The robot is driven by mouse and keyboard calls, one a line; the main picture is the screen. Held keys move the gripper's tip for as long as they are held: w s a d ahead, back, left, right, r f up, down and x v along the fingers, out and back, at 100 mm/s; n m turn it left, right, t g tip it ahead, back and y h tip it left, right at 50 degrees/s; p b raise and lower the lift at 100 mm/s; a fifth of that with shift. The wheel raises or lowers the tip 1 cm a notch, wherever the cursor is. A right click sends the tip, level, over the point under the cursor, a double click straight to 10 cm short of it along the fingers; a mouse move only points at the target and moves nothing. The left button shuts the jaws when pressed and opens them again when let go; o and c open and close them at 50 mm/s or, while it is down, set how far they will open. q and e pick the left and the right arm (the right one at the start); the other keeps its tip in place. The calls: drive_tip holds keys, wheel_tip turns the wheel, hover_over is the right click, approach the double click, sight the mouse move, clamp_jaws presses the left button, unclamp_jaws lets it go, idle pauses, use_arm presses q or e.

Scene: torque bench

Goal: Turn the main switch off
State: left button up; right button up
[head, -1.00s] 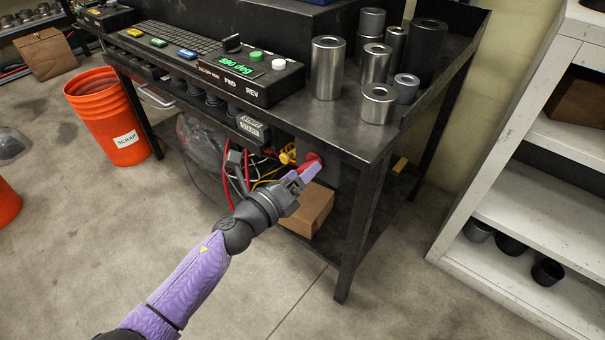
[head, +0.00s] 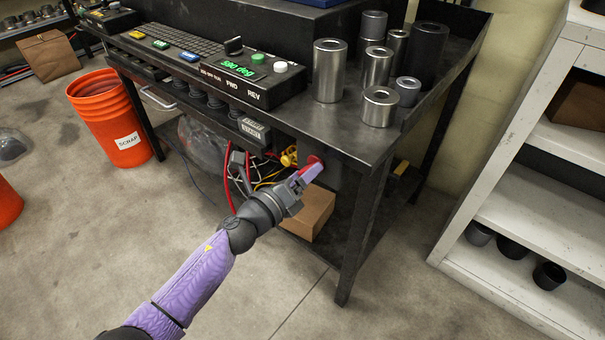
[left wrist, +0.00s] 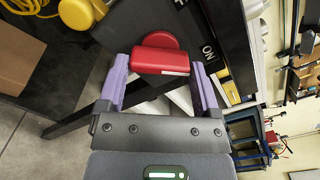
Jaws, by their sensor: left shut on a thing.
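The main switch is a red handle on a round red base (left wrist: 160,60), on a dark panel under the bench top. It also shows in the head view as a red patch (head: 314,160), mostly hidden behind my fingers. My left gripper (head: 308,174) reaches it from the front. In the left wrist view its purple fingers (left wrist: 160,72) stand one on each side of the red handle, shut on it. My right gripper is in neither view.
A yellow object (head: 289,156) and loose cables are left of the switch. A cardboard box (head: 309,212) sits on the lower shelf below. The bench leg (head: 360,235) stands close at right. Metal cylinders (head: 328,70) stand on top. Floor in front is clear.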

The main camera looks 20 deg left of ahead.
use_arm(q)
drive_tip(key=shift+n+p, duration=2.6)
drive_tip(key=shift+n, duration=6.1)
drive_tip(key=o, duration=0.9)
drive_tip(key=shift+o, duration=0.7)
